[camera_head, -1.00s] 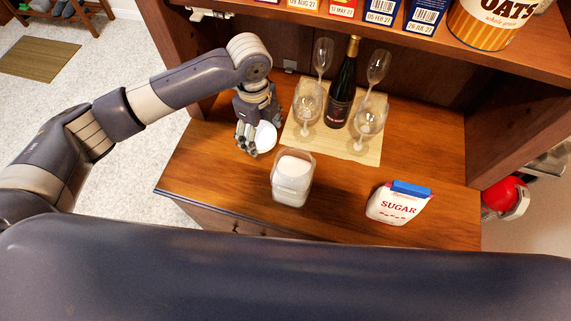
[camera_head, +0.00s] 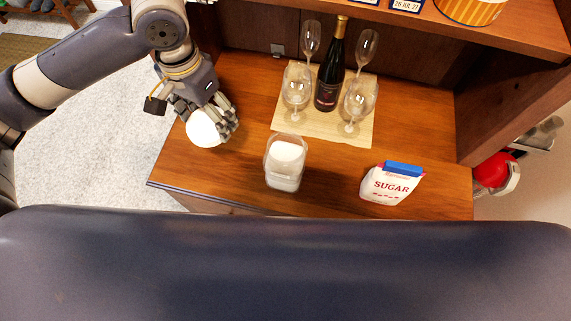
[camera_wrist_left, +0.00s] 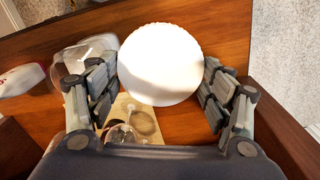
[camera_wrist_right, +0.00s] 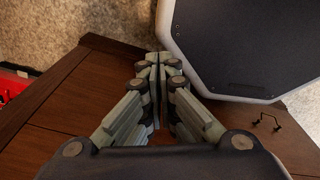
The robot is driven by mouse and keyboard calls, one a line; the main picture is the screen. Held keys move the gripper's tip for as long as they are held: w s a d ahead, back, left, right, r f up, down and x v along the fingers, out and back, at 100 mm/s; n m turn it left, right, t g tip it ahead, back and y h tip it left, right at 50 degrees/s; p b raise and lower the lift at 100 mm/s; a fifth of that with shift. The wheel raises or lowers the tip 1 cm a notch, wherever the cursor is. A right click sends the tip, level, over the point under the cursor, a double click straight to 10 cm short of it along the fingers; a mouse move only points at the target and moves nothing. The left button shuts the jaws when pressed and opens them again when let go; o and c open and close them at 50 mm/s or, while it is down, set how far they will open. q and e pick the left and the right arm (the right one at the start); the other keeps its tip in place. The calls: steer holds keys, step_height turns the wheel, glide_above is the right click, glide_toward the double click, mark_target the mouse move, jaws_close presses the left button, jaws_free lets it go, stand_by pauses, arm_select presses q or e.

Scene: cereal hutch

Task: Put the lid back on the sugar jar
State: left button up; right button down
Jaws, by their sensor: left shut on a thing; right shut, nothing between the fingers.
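The sugar jar (camera_head: 284,182) is a clear, open-topped container with white sugar inside, upright on the wooden counter. My left gripper (camera_head: 212,122) is shut on the round white lid (camera_head: 202,130), held to the left of the jar and apparently above the counter. In the left wrist view the lid (camera_wrist_left: 160,62) lies between the finger pads, with the jar (camera_wrist_left: 68,60) partly hidden behind the left finger. My right gripper (camera_wrist_right: 160,62) is shut and empty, away from the jar, and is not visible in the head view.
A sugar bag (camera_head: 390,188) with a blue clip stands right of the jar. Behind are a dark wine bottle (camera_head: 330,75) and several glasses on a mat (camera_head: 320,128). The hutch shelf (camera_head: 500,30) overhangs the back. Counter between jar and bag is clear.

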arm_select(q)
steer(key=s+r+n, duration=0.1)
steer(key=s+a+n, duration=0.1)
steer(key=n, duration=0.1)
steer(key=s+a+r+n, duration=0.1)
steer(key=n, duration=0.1)
steer(key=shift+a+r, duration=0.1)
steer(key=shift+r, duration=0.2)
